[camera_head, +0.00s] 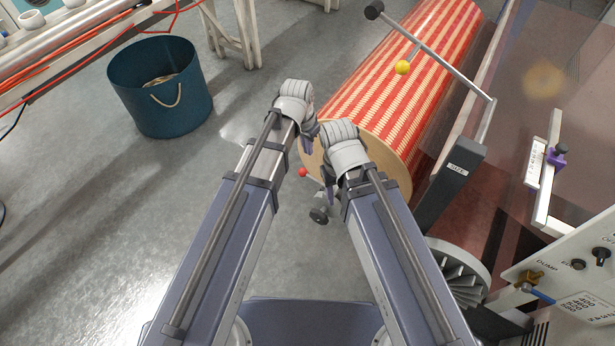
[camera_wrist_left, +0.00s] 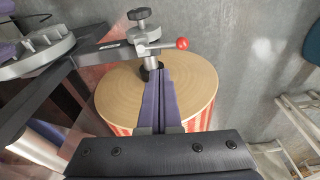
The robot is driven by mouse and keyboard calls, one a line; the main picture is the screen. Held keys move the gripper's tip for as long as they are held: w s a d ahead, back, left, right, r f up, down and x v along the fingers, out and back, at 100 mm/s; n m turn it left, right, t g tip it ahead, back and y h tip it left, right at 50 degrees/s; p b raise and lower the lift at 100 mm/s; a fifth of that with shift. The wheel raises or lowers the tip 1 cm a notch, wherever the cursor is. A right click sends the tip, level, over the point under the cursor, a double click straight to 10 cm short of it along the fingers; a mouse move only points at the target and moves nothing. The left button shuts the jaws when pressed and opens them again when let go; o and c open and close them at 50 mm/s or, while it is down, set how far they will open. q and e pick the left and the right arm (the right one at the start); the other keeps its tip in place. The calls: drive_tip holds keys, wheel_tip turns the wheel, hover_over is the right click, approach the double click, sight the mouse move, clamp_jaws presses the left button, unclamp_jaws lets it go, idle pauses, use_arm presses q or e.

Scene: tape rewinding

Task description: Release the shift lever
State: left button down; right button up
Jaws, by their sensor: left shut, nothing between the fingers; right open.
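A lever with a red ball knob (camera_head: 303,172) stands out beside the end of the large roll in the head view. In the left wrist view this red knob (camera_wrist_left: 182,43) sits on a short rod beside the metal hub (camera_wrist_left: 148,42) at the roll's centre. My left gripper (camera_head: 310,132) is shut and empty; in the left wrist view its fingertips (camera_wrist_left: 158,72) lie just below the hub, apart from the red knob. Whether they touch the hub cannot be told. My right gripper (camera_head: 329,190) is open and empty near the roll's end, partly hidden by its own wrist.
The red-and-cream striped roll (camera_head: 412,85) lies ahead. A bar with a yellow ball (camera_head: 402,67) crosses above it. A black arm (camera_head: 450,185) and a control panel (camera_head: 575,265) stand at right. A blue bucket (camera_head: 160,87) is at left, with open floor in front.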

use_arm(q)
drive_tip(key=m+t+h+b, duration=0.1)
drive_tip(key=m+b, duration=0.1)
drive_tip(key=b, duration=0.9)
hover_over(316, 180)
drive_tip(key=w+a, duration=0.3)
drive_tip(key=w, duration=0.2)
wheel_tip(316, 180, down, 12)
drive_tip(key=shift+w+d+f, duration=0.1)
drive_tip(key=shift+w+d, duration=0.05)
drive_tip(key=shift+w, duration=0.15)
drive_tip(key=shift+f, duration=0.1)
drive_tip(key=b+x, duration=1)
drive_tip(key=s+a, duration=0.1)
drive_tip(key=s+a+r+p, duration=0.1)
drive_tip(key=shift+s+a, duration=0.25)
drive_tip(key=shift+s, duration=0.15)
drive_tip(key=shift+s+a+n, duration=0.1)
drive_tip(key=shift+n, duration=0.2)
